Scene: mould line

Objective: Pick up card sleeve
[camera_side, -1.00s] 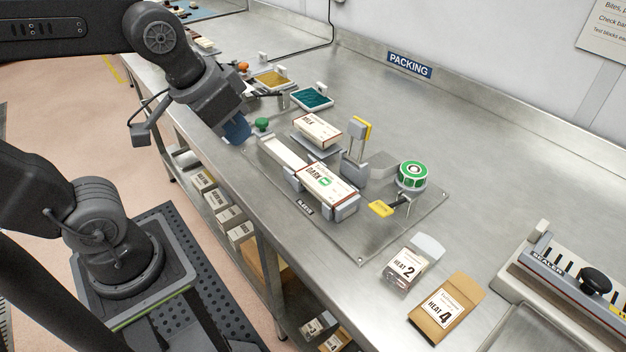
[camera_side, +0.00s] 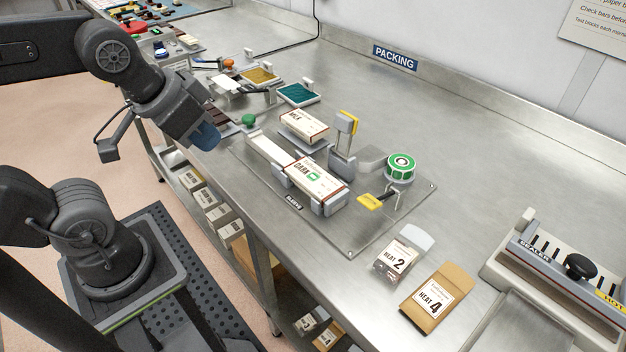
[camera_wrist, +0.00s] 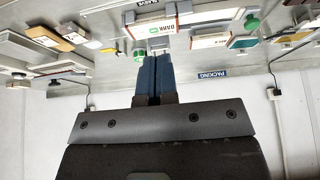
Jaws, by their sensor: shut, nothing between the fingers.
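A card sleeve printed DARK (camera_side: 319,182) lies flat in the grey holder of the sleeve fixture (camera_side: 268,150) in the side view. It also shows at the top of the wrist view (camera_wrist: 155,29). A second sleeve or box printed MILK (camera_side: 304,125) lies on a raised rest just behind it. My gripper (camera_side: 207,138), with blue fingers, is above the bench's front edge, left of the fixture and apart from both sleeves. In the wrist view the two blue fingers (camera_wrist: 152,72) are together with nothing between them.
A green knob (camera_side: 248,120), a yellow-tipped lever (camera_side: 370,202) and a green-and-white tape roll (camera_side: 400,168) stand around the fixture. Packets HEAT 2 (camera_side: 393,259) and HEAT 4 (camera_side: 436,298) lie at right, near the sealer (camera_side: 570,270).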

